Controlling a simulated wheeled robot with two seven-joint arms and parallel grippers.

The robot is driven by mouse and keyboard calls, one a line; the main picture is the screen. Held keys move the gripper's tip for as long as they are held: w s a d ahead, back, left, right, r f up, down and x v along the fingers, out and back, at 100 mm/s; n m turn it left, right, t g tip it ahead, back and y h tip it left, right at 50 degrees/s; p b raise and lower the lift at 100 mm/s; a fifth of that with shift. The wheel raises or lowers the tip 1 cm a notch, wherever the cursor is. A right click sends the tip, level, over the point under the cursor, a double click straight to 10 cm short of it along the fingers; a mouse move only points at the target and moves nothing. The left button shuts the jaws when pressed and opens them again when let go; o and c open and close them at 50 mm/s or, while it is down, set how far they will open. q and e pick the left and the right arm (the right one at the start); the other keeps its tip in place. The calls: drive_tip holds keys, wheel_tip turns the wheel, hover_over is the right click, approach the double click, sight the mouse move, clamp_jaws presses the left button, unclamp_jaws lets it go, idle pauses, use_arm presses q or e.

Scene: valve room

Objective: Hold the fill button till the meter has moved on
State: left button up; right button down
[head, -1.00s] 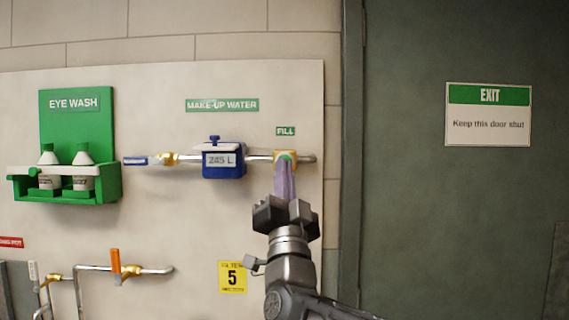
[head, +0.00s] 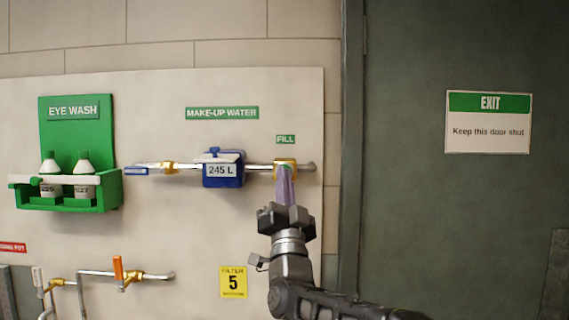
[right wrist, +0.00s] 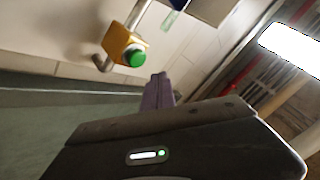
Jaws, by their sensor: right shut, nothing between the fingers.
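The fill button is a green cap on a brass block (head: 278,162) on the pipe, under the FILL label (head: 285,139). In the head view my right gripper (head: 285,178) partly covers the button. In the right wrist view the green button (right wrist: 135,58) shows in full, and the purple fingertips (right wrist: 158,82) look a little apart from it. The right gripper is shut and empty. The blue meter (head: 222,170) left of the button reads 245 L. My left gripper is in neither view.
An eye wash station (head: 75,195) with bottles hangs at the left. Below it are pipes with an orange-handled valve (head: 118,268). A yellow filter sign (head: 233,282) is below the meter. A dark green door (head: 450,220) fills the right.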

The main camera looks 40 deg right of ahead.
drive_tip(key=shift+w+d+f, duration=0.15)
drive_tip(key=shift+w+d, duration=0.45)
drive_tip(key=shift+w, duration=0.2)
drive_tip(key=shift+w, duration=0.1)
idle(1.4)
drive_tip(key=shift+w+d+b, duration=0.25)
drive_tip(key=shift+b, duration=0.15)
drive_tip(key=shift+w+d, duration=0.35)
drive_tip(key=shift+w, duration=0.1)
idle(0.9)
idle(0.7)
drive_tip(key=shift+s+a+b, duration=0.6)
drive_tip(key=shift+s+b, duration=0.15)
drive_tip(key=shift+b, duration=0.5)
